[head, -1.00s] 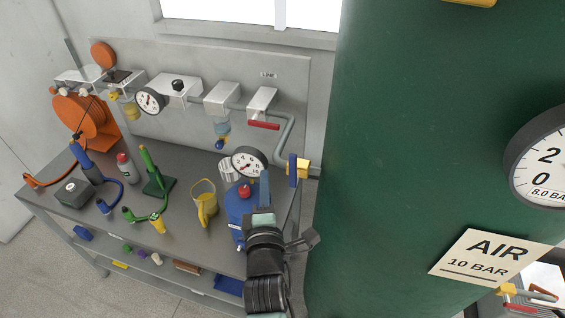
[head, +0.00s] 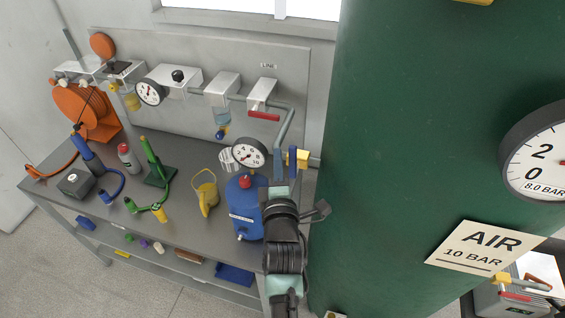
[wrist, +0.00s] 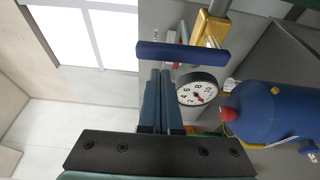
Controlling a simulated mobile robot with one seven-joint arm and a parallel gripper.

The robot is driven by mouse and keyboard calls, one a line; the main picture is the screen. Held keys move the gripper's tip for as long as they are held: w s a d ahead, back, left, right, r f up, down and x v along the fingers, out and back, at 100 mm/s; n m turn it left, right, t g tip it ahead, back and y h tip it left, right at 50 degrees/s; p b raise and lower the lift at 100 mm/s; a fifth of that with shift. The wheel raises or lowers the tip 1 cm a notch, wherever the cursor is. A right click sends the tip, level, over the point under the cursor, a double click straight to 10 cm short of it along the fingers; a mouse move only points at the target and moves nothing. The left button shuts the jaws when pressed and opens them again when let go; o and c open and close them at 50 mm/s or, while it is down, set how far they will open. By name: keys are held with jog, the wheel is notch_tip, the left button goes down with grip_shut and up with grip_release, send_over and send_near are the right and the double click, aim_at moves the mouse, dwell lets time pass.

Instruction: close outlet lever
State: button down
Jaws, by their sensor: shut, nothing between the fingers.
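The outlet valve has a yellow body (head: 303,159) on the short pipe at the left side of the green tank (head: 420,130). Its blue lever (head: 293,162) stands upright in the head view, across the line of the pipe. In the wrist view the lever (wrist: 183,55) lies crosswise just beyond my fingertips, with the yellow body (wrist: 211,28) behind it. My gripper (head: 279,160) is shut and empty, just left of the lever. Its fingers (wrist: 160,72) point at the lever in the wrist view; whether they touch it I cannot tell.
A blue canister (head: 246,205) with a red cap and a dial gauge (head: 249,153) stand close to my arm's left. A grey pipe (head: 284,125) comes down above the valve. A red lever (head: 263,116) is on the wall panel.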

jog(key=shift+s+d+b, duration=0.2)
jog(key=shift+d+b, duration=0.15)
jog(key=shift+d, duration=0.15)
jog(key=shift+b, duration=0.3)
jog(key=d+b, duration=0.1)
jog(key=b, duration=0.2)
jog(key=shift+s+d+m, duration=0.1)
jog(key=shift+s+m, duration=0.1)
jog(key=shift+m, duration=0.2)
jog(key=shift+d, duration=0.1)
